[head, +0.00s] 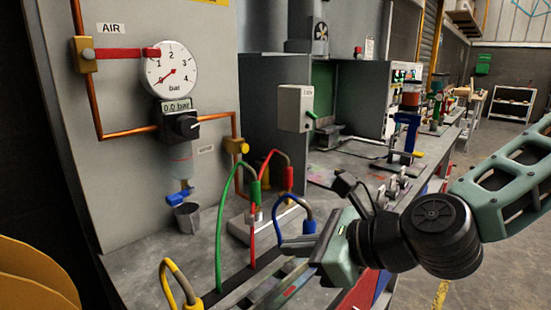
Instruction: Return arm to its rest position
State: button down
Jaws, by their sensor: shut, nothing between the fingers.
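My gripper (286,244) is at the right of centre in the head view, at the end of my green and black arm coming in from the right. Its fingers point left and look shut and empty. The arm partly hides the bench's front edge.
Green (222,205), red (277,160) and yellow (166,275) hoses arch near the gripper. A pressure gauge (170,68) and a regulator reading 0.0 bar (176,107) hang on the panel. A grey cup (188,216) stands below. The aisle floor (497,150) at right looks clear.

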jog(key=s+f+n+g, duration=0.1)
jog(key=s+n, duration=0.1)
jog(key=s+a+f+n+g+h+p, duration=0.1)
jog(key=s+f+n, duration=0.1)
jog(key=n, duration=0.1)
jog(key=s+f+n+g+h, duration=0.1)
jog(key=s+f+n, duration=0.1)
jog(key=n, duration=0.1)
jog(key=shift+a+f+g, duration=0.1)
jog(key=shift+a+g, duration=0.2)
jog(key=s+d+n+g+h+p, duration=0.3)
jog(key=s+d+n+h, duration=0.3)
jog(key=n, duration=0.6)
jog(key=s+d+r+n+h+p, duration=0.2)
jog(key=s+d+r+n, duration=0.2)
jog(key=n, duration=0.6)
notch_tip(320, 180, up, 3)
jog(key=shift+s+d+f, duration=0.1)
jog(key=shift+s+d, duration=0.2)
jog(key=shift+d, duration=0.85)
